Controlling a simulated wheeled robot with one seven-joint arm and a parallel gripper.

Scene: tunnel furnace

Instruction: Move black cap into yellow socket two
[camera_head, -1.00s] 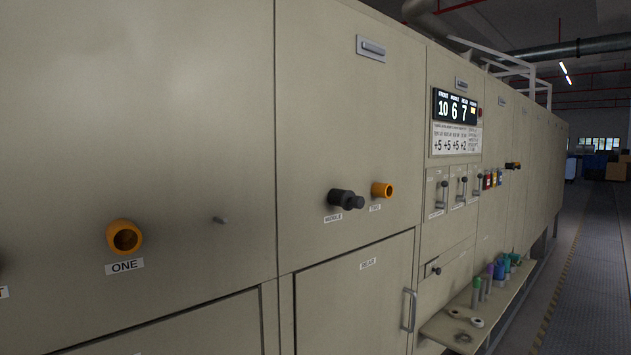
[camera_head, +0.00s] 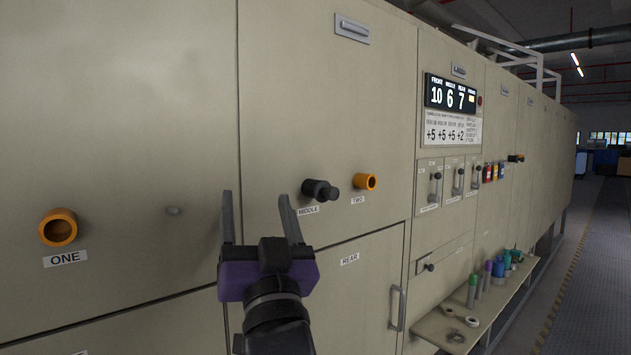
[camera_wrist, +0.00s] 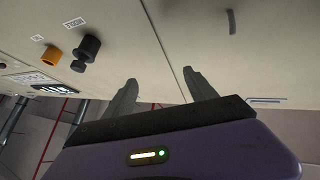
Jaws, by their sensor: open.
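The black cap (camera_head: 320,190) sits on the cabinet front above the MIDDLE label, projecting outward. Yellow socket two (camera_head: 365,182) is just to its right, above the TWO label, with an open dark mouth. My gripper (camera_head: 256,212) is open and empty, to the left of the cap and apart from it. In the wrist view the cap (camera_wrist: 87,50) and socket two (camera_wrist: 51,56) lie to the left of my gripper (camera_wrist: 160,85), whose fingers point at the bare panel.
Yellow socket one (camera_head: 58,228) is at the far left and looks empty. A metal door handle (camera_head: 397,308) stands out below right. A shelf (camera_head: 440,328) with bottles and rings juts out at the lower right. The panel around the cap is clear.

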